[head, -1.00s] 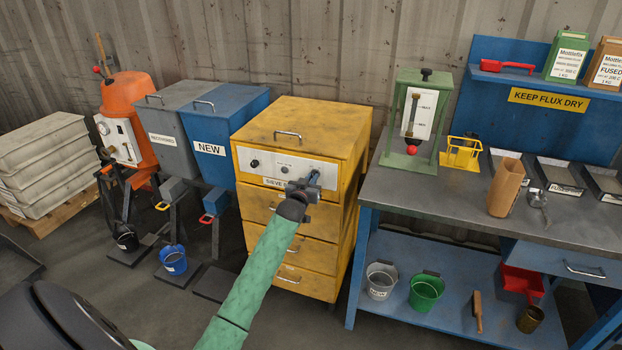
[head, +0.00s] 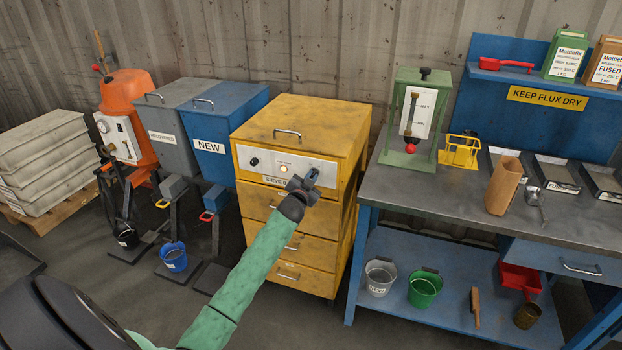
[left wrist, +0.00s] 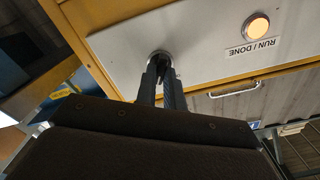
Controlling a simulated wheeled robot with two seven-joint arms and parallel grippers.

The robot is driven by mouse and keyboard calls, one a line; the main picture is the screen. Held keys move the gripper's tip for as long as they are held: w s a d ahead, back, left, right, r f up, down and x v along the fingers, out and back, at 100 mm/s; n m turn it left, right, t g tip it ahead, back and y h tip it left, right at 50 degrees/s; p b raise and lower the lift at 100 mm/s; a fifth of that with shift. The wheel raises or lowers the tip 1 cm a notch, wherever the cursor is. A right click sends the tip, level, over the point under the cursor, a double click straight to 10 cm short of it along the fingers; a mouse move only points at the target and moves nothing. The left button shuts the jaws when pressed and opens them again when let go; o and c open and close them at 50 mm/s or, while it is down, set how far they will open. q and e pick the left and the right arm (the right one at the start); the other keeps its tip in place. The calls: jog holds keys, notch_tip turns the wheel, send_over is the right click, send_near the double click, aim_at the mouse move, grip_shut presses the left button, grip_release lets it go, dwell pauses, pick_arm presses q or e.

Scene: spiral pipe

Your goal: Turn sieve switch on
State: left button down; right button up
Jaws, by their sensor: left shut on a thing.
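The yellow sieve cabinet (head: 330,130) stands mid-view with a pale control panel (head: 268,163) on its front. A round lamp (head: 283,169) on the panel glows warm; in the left wrist view the lit lamp (left wrist: 256,25) sits beside a "RUN / DONE" label. My left gripper (head: 313,176) is at the panel's right end, shut on the sieve switch. In the left wrist view my left fingers (left wrist: 161,75) close around the small metal switch (left wrist: 160,57), which they mostly hide. My right gripper is not in view.
A dark knob (head: 254,161) is at the panel's left end. Grey and blue "NEW" hoppers (head: 222,130) stand left of the cabinet. A workbench (head: 420,205) with a green stand (head: 412,165) is close on its right.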

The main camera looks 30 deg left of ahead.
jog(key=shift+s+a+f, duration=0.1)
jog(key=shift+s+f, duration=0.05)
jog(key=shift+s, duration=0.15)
pick_arm(q)
jog(key=c, duration=1.5)
grip_release()
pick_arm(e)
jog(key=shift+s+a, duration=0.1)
pick_arm(q)
jog(key=shift+s+f, duration=0.1)
jog(key=shift+s, duration=0.2)
jog(key=b+v, duration=0.1)
jog(key=v, duration=0.6)
jog(key=shift+b, duration=0.35)
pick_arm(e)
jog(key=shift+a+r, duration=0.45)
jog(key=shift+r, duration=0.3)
